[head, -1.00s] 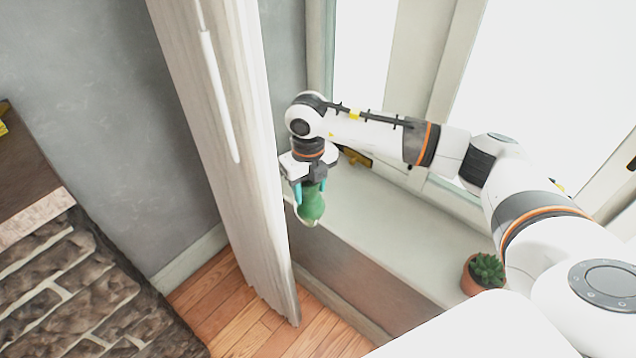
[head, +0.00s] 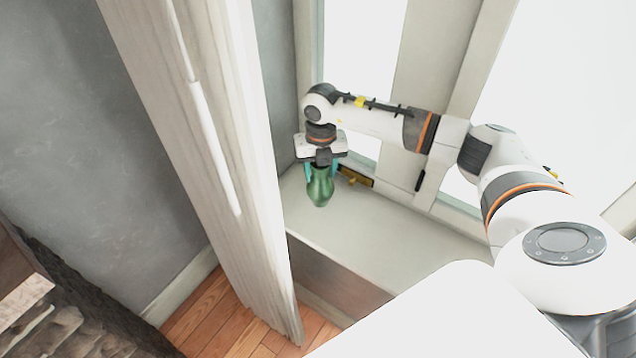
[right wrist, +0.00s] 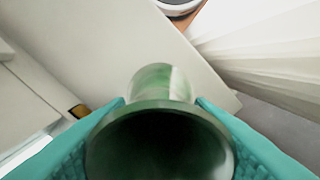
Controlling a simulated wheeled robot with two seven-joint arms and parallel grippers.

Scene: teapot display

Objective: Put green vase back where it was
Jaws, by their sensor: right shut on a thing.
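The green vase (head: 320,190) is a small glossy vase with a flared mouth. My right gripper (head: 321,172) is shut on it near its top, and the vase hangs below the fingers at the left end of the window sill (head: 372,232). In the right wrist view, the teal fingers lie on both sides of the vase's dark open mouth (right wrist: 160,145), and its body (right wrist: 160,80) reaches away from the camera. I cannot tell whether its base touches the sill. My left gripper is not in view.
A pale curtain (head: 215,150) hangs just left of the vase, in front of the grey wall. A brass latch (head: 354,178) is on the window frame right behind the vase. The visible middle of the sill is clear. Stonework (head: 60,320) is at the lower left.

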